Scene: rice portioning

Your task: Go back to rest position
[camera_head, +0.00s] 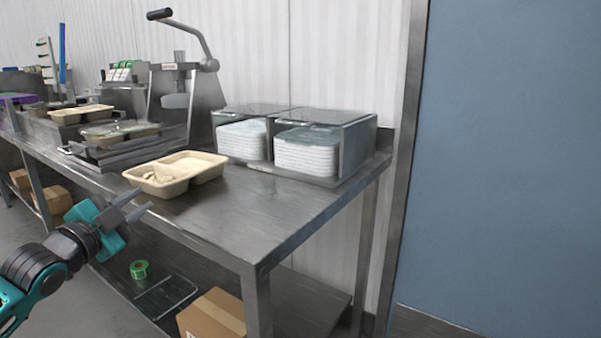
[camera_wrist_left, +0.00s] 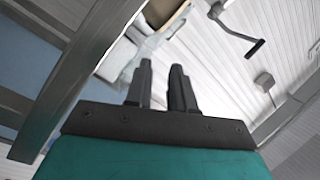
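My left gripper (camera_head: 143,199) is in front of the table's front edge, to the left and below a beige compartment tray (camera_head: 177,173). Its two fingers stand apart with nothing between them; the gap also shows in the left wrist view (camera_wrist_left: 161,66). The tray sits on the steel table (camera_head: 255,212) near the front edge, with some pale food in its left part. The gripper appears apart from the tray. My right gripper is in neither view.
A steel holder (camera_head: 347,150) with stacks of white lids (camera_head: 306,151) stands at the table's right end. A press machine (camera_head: 186,80) and more trays (camera_head: 81,114) are to the left. A cardboard box (camera_head: 212,314) and a green tape roll (camera_head: 139,269) are on the lower shelf.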

